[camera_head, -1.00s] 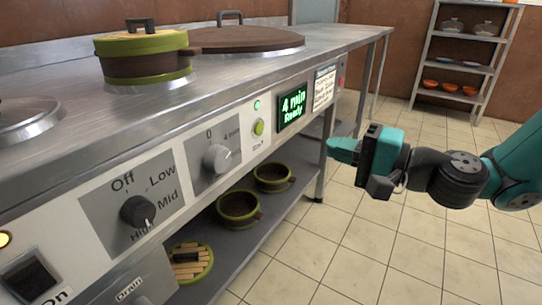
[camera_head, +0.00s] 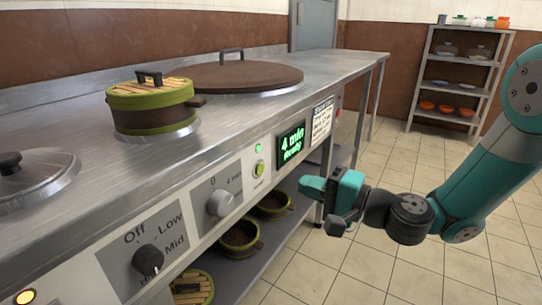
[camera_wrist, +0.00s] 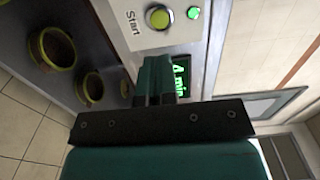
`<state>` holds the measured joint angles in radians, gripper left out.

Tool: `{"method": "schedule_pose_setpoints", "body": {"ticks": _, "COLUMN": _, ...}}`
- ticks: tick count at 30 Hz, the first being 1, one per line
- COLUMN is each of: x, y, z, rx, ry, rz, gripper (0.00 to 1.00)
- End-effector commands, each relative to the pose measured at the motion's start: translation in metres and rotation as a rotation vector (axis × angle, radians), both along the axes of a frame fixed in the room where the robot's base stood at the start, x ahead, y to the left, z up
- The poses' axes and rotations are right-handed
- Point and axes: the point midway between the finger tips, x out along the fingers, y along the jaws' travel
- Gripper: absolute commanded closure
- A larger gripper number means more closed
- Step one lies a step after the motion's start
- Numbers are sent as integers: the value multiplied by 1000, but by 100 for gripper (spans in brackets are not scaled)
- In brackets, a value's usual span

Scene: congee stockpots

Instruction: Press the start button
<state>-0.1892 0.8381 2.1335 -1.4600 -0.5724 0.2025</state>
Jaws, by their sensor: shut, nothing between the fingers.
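The start button (camera_head: 259,168) is a round yellow-green button on the front panel of the steel counter, below a small lit green lamp (camera_head: 258,148). In the wrist view the button (camera_wrist: 158,17) shows beside the word "Start", just beyond my fingertips. My gripper (camera_head: 304,187) is teal, shut and empty. It is in front of the panel, to the right of and slightly below the button, apart from it. The green display (camera_head: 291,143) reads "4 min Ready"; in the wrist view my fingers partly cover it.
A timer knob (camera_head: 220,203) and a heat knob (camera_head: 147,261) are on the panel to the left. A lidded green pot (camera_head: 152,110) stands on the counter. Several pots sit on the lower shelf. A shelf rack (camera_head: 462,75) stands at the back right. Tiled floor is open on the right.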

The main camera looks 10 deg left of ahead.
Motion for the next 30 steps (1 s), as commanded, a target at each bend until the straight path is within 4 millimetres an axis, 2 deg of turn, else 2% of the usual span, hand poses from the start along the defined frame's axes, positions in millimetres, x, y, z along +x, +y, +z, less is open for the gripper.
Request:
{"method": "schedule_pose_setpoints", "body": {"ticks": 2, "x": 6, "y": 16, "z": 8, "rx": 0, "ry": 1, "rz": 5, "gripper": 100}}
{"method": "schedule_pose_setpoints", "body": {"ticks": 5, "x": 13, "y": 36, "z": 0, "rx": 0, "ry": -4, "rz": 6, "gripper": 100}}
{"method": "schedule_pose_setpoints", "body": {"ticks": 12, "x": 28, "y": 70, "z": -1, "rx": 0, "ry": -4, "rz": 3, "gripper": 100}}
{"method": "schedule_pose_setpoints", "body": {"ticks": 18, "x": 34, "y": 81, "z": 0, "rx": 1, "ry": -1, "rz": 0, "gripper": 100}}
{"method": "schedule_pose_setpoints", "body": {"ticks": 30, "x": 35, "y": 85, "z": 1, "rx": 0, "ry": 0, "rz": 1, "gripper": 100}}
